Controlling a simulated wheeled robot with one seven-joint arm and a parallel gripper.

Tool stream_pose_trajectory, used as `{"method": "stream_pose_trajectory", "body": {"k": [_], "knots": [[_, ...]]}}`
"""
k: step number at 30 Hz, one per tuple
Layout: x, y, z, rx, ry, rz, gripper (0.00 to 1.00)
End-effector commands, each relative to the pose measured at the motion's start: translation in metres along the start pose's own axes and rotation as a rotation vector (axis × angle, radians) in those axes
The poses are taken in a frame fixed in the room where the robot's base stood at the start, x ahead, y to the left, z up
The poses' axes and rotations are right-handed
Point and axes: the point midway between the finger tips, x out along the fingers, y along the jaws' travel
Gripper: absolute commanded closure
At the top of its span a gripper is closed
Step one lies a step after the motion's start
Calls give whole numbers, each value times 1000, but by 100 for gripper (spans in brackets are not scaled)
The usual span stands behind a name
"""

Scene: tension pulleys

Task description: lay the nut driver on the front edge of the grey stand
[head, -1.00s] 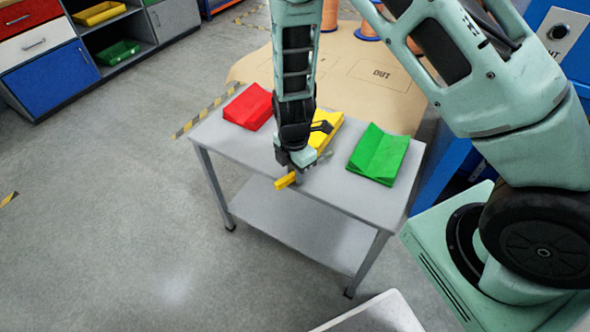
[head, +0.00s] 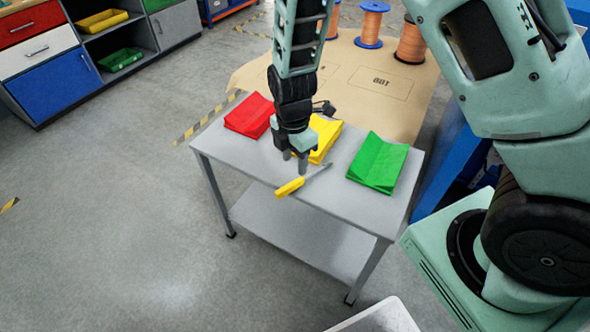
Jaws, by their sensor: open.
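The nut driver (head: 291,187) has a yellow handle and a thin grey shaft. In the head view it lies on the front edge of the grey stand (head: 240,173), with its handle at the edge and its shaft pointing back and right over the top. My gripper (head: 295,168) points down just behind and above the handle. It is open and empty, and looks apart from the nut driver. How far the handle overhangs the edge is hard to tell.
Red (head: 249,115), yellow (head: 326,138) and green (head: 378,162) folded pieces lie along the stand's back. A lower shelf (head: 300,238) is empty. Behind are a tan mat (head: 400,105) and copper spools (head: 411,42). A white-edged surface (head: 385,318) is at the bottom.

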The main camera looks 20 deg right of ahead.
Motion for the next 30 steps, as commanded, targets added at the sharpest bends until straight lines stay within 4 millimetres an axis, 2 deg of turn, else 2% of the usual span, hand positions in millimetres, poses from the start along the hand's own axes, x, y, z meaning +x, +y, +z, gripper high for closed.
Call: {"method": "stream_pose_trajectory", "body": {"k": [1, 3, 10, 14, 17, 22, 27, 30], "knots": [[-11, 1, 0, 1, 1, 4, 55], [-22, 0, 0, 1, 0, 3, 55], [-43, -1, -2, 12, 5, 1, 55], [-63, -14, -23, 113, 42, 0, 55], [-92, -36, -50, 266, 87, -9, 55], [-144, -93, -93, 581, 130, -39, 55], [-178, -152, -112, 867, 115, -46, 55], [-187, -177, -114, 996, 96, -35, 55]]}}
